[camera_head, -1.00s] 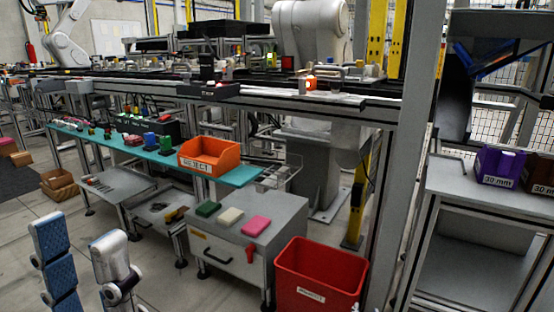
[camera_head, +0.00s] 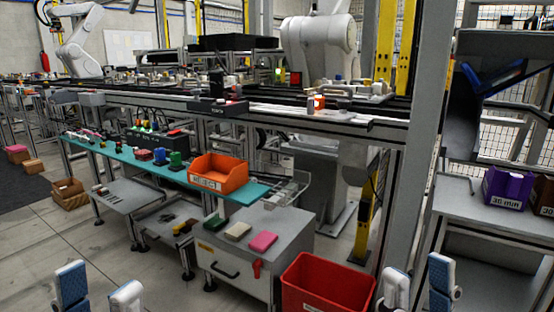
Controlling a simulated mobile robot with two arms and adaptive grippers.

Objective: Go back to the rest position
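My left gripper (camera_head: 98,286) is at the bottom left, in front of the floor. Its two fingers, one with a blue pad, stand apart with nothing between them. My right gripper (camera_head: 419,284) is at the bottom right, beside the red bin in the picture. Its two fingers also stand apart with nothing between them. Both grippers are cut off by the lower edge, so their arms are hidden.
A red bin (camera_head: 327,285) stands at the bottom centre-right. A grey cabinet (camera_head: 284,262) carries green, white and pink blocks. A teal shelf (camera_head: 247,193) holds an orange reject box (camera_head: 220,173). A grey rack (camera_head: 465,190) with a purple box (camera_head: 507,188) stands right. Floor is open at lower left.

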